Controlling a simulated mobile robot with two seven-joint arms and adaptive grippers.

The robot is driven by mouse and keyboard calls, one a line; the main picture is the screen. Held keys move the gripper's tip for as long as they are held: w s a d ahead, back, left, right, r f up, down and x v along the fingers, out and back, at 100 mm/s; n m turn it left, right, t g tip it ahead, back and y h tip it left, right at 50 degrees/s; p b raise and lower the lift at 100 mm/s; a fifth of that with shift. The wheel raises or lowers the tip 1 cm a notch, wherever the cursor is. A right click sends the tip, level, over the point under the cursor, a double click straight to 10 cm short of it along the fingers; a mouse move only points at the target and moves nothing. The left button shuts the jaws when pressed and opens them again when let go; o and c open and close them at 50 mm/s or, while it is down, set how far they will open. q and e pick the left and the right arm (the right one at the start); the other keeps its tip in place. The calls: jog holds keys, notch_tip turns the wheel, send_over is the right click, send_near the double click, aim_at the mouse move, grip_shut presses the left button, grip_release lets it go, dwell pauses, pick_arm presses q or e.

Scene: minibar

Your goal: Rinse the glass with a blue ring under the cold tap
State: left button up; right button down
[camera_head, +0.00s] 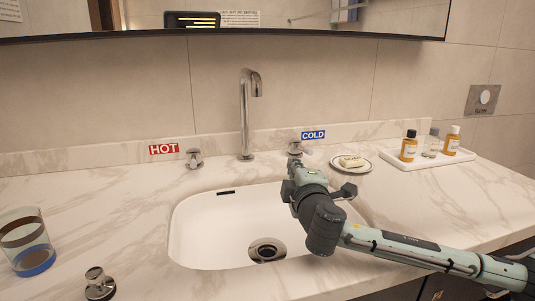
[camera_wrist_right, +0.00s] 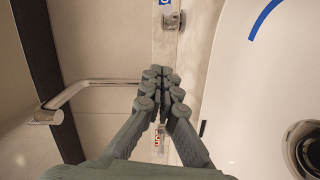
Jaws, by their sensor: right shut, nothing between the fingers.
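The glass (camera_head: 27,243) stands upright on the counter at the far left, with a blue band low on it and darker bands above. The cold tap handle (camera_head: 295,148) is below the blue COLD label (camera_head: 313,135); it also shows at the top of the wrist view (camera_wrist_right: 173,20). The curved spout (camera_head: 247,112) rises behind the sink; no water shows. My right gripper (camera_head: 297,180) is over the sink's back right edge, just in front of the cold handle. Its fingers (camera_wrist_right: 165,76) are shut and empty, apart from the handle in the wrist view. My left gripper is out of view.
The white sink (camera_head: 205,240) has a drain (camera_head: 267,250). The hot handle (camera_head: 194,158) is left of the spout. A metal knob (camera_head: 99,284) stands front left. A soap dish (camera_head: 366,167) and a bottle tray (camera_head: 404,164) are at right. The counter's left middle is clear.

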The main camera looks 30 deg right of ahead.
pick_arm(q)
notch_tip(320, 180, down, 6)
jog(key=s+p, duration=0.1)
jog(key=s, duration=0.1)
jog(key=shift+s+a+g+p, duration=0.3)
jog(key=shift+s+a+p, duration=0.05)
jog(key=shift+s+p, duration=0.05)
pick_arm(e)
jog(key=w+d+f, duration=0.1)
jog(key=w+d, duration=0.7)
jog(key=shift+w, duration=0.25)
jog(key=shift+f, duration=0.15)
